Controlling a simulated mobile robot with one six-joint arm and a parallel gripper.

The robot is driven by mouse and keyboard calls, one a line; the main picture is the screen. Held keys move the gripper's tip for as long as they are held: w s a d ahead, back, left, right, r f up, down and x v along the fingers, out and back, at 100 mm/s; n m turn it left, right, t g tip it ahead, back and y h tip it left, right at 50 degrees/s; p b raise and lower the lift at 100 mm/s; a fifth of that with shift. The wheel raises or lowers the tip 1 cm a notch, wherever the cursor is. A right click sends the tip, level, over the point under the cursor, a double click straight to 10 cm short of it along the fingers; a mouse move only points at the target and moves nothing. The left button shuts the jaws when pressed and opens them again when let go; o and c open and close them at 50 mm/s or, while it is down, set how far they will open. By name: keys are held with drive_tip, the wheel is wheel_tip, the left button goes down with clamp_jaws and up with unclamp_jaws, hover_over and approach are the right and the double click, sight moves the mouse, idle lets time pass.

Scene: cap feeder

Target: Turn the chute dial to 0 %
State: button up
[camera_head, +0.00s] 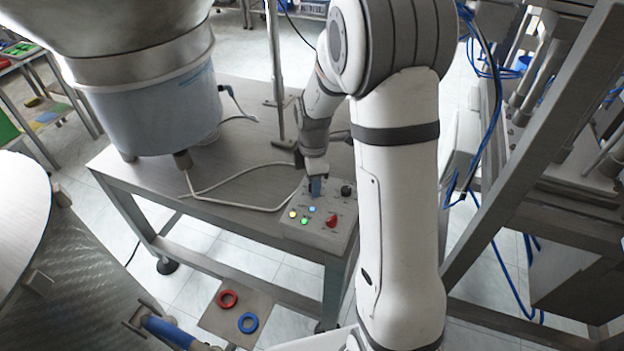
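A grey control box (316,238) sits on the front right corner of the metal table. On its top are a black dial (347,191), a red knob (332,221) and several small lit buttons (304,221) in yellow, green and blue. The labels are too small to read, so I cannot tell which control is the chute dial or its setting. My gripper (316,186) points down over the back left part of the box, left of the black dial. Its fingertips look bluish and hide what is beneath them. I cannot tell whether they touch a control or are open.
A large feeder bowl (155,110) stands on the table (240,95), with a pale cable (232,200) running toward the box. A metal frame (545,130) with blue hoses rises at right. A red ring (227,299) and a blue ring (248,322) lie on a low plate.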

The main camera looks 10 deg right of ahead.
drive_tip(key=shift+r, duration=3.9)
drive_tip(key=s+r+m+t+p, duration=0.1)
drive_tip(key=s+r+m+p, duration=0.1)
drive_tip(key=s+r+m, duration=0.3)
drive_tip(key=s+r+m+t+p, duration=0.1)
drive_tip(key=s+r+m, duration=0.5)
drive_tip(key=s+m, duration=0.6)
drive_tip(key=s+p, duration=0.1)
drive_tip(key=s, duration=0.3)
drive_tip(key=shift+s+a+r+m+t, duration=0.2)
drive_tip(key=shift+r+m+t, duration=0.1)
drive_tip(key=shift+m, duration=0.1)
drive_tip(key=shift+w, duration=0.1)
